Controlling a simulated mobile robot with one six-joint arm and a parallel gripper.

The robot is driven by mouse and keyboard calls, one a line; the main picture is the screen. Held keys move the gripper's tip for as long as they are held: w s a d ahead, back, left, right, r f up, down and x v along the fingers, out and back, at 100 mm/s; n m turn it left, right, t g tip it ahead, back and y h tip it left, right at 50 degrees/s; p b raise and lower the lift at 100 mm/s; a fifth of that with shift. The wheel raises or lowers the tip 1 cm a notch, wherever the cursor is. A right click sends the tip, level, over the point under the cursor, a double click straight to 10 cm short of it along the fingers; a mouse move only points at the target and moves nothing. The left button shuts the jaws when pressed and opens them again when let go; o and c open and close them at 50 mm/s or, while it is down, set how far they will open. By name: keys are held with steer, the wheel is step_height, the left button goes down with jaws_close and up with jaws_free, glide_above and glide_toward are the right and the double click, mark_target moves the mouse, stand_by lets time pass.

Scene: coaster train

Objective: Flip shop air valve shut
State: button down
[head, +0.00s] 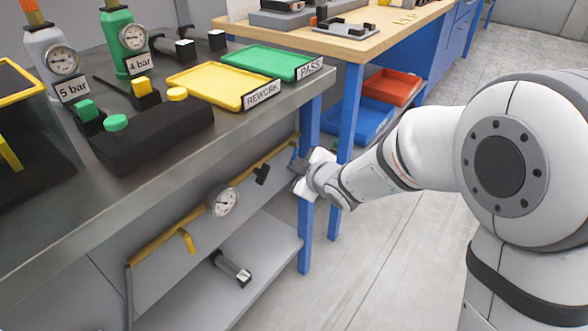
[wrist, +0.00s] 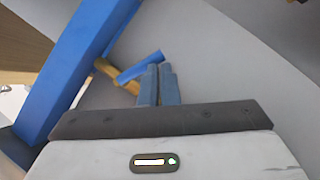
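A yellow air pipe (head: 160,243) runs along the panel under the steel bench, and its end part shows in the wrist view (wrist: 104,67). A blue lever (wrist: 139,67) lies across that pipe at an angle in the wrist view; I take it to be the shop air valve's handle. In the head view the lever cannot be made out near my gripper. My gripper (head: 297,168) is at the right end of the pipe, beside the blue bench leg. Its two fingers (wrist: 159,72) are together with nothing between them, tips close to the lever; contact cannot be told.
A pressure gauge (head: 223,202), a black fitting (head: 262,174) and a yellow handle (head: 188,241) are on the pipe line. The blue bench leg (head: 304,225) stands close by. A grey lower shelf (head: 255,250) holds a small cylinder (head: 232,268). Open floor lies right.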

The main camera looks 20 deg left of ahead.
steer(key=shift+w+f+b, duration=0.45)
steer(key=shift+w+f, duration=0.05)
steer(key=shift+f, duration=0.4)
steer(key=shift+w+f, duration=0.1)
steer(key=shift+w, duration=0.15)
steer(key=s+d, duration=0.6)
steer(key=s, duration=0.5)
steer(key=shift+s+d, duration=0.25)
steer(key=shift+d, duration=0.05)
